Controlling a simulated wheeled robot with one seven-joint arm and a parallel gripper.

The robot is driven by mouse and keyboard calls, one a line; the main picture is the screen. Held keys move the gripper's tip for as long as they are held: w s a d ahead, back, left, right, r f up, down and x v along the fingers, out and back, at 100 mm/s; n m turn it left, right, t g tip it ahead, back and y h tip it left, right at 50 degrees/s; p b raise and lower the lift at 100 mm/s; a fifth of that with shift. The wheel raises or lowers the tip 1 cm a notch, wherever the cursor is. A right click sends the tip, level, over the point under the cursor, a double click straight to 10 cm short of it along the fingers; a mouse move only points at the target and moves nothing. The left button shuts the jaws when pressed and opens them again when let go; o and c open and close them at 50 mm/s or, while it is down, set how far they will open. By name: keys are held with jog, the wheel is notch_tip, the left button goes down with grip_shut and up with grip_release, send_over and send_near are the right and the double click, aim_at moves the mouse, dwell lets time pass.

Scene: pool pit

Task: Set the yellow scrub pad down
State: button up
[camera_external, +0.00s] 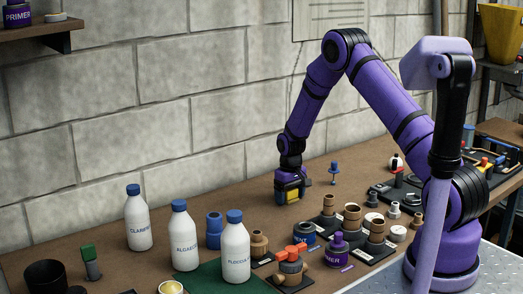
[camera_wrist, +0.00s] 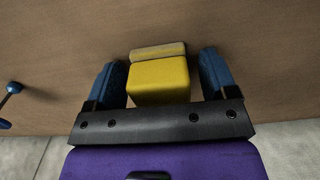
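The yellow scrub pad (camera_wrist: 158,82), a yellow block with a tan strip along its far edge, lies between the two blue fingers of my gripper (camera_wrist: 165,75) in the wrist view. A narrow gap shows between the pad and the right finger; the left finger is close beside it, and I cannot tell if it touches. In the external view my gripper (camera_external: 291,191) points down, low at the workbench (camera_external: 180,253) near the wall. The pad appears to rest on the bench, partly hidden there by the fingers.
A blue peg-like object (camera_external: 334,172) stands just right of my gripper; it also shows in the wrist view (camera_wrist: 12,88). Pipe fittings (camera_external: 352,216) stand to the front right. White bottles (camera_external: 184,237) and a blue cylinder (camera_external: 214,230) are to the left. Bare bench lies left of my gripper.

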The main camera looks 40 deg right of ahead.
jog(key=s+a+r+t, duration=0.1)
jog(key=s+r, duration=0.2)
jog(key=r, duration=1)
jog(key=s+a+r, duration=0.1)
jog(key=s+r, duration=0.3)
jog(key=r, duration=1)
jog(key=s+a+r+t, duration=0.2)
jog(key=s+r, duration=0.9)
jog(key=s+a+r+t, duration=0.1)
jog(key=s+r, duration=0.1)
jog(key=s, duration=1)
jog(key=s+a+r+t, duration=0.1)
jog(key=s+r, duration=0.2)
jog(key=s, duration=1)
jog(key=shift+s, duration=0.2)
